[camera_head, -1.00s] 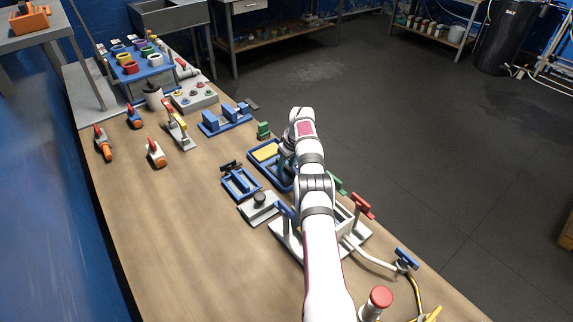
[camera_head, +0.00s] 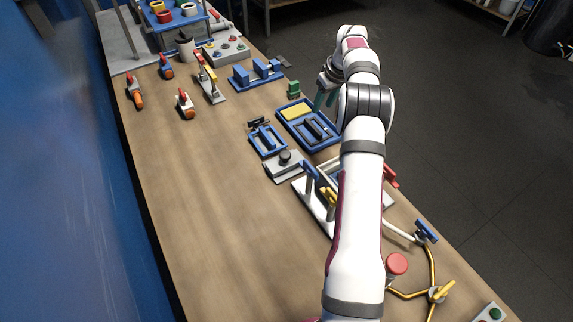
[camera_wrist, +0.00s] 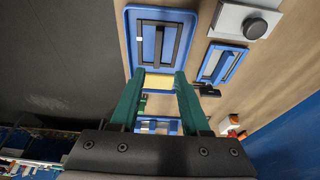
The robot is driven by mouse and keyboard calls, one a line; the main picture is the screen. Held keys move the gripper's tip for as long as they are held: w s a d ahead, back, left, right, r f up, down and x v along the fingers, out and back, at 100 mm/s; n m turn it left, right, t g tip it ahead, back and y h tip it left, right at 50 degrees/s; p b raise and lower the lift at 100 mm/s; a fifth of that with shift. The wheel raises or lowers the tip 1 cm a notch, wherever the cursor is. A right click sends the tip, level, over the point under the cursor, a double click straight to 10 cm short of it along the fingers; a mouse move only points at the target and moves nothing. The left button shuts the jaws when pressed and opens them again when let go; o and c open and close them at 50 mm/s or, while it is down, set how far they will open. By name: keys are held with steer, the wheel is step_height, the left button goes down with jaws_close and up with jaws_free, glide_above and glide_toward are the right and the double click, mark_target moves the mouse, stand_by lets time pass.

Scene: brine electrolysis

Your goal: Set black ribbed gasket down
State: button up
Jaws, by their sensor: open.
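The black ribbed gasket (camera_head: 309,126) lies in the near part of a blue tray (camera_head: 330,143), beside a yellow pad (camera_head: 297,111). In the wrist view the gasket (camera_wrist: 145,42) looks like a flat black frame with a crossbar, inside the tray's rim (camera_wrist: 128,30). My gripper (camera_head: 325,104) hangs at the tray's right side in the head view. Its green fingers (camera_wrist: 159,73) are apart with nothing held. The yellow pad (camera_wrist: 158,81) shows between them, and the gasket lies beyond their tips. My arm hides the tray's right edge in the head view.
A small blue frame (camera_head: 262,146) and a grey block with a black knob (camera_head: 284,167) stand left of the tray. A green block (camera_head: 294,88) is behind it. A white fixture with levers (camera_head: 312,205) stands nearer.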

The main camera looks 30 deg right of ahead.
steer(key=s+a+r+m+g+y, duration=0.1)
steer(key=s+a+r, duration=0.35)
steer(key=a, duration=0.45)
steer(key=s+a+r+m, duration=0.1)
steer(key=s+a+r, duration=0.35)
steer(key=a, duration=0.35)
steer(key=s+a+r+m+g+y, duration=0.1)
steer(key=s+a+r, duration=0.35)
steer(key=a, duration=0.45)
steer(key=s+a+f+m, duration=0.1)
steer(key=s+a, duration=0.4)
steer(key=s, duration=0.6)
steer(key=s+a+f+m+g, duration=0.1)
steer(key=s+a+f, duration=0.2)
steer(key=s, duration=0.9)
steer(key=a, duration=0.3)
steer(key=shift+s+a+f+m+g, duration=0.2)
steer(key=shift+a+m+g, duration=0.1)
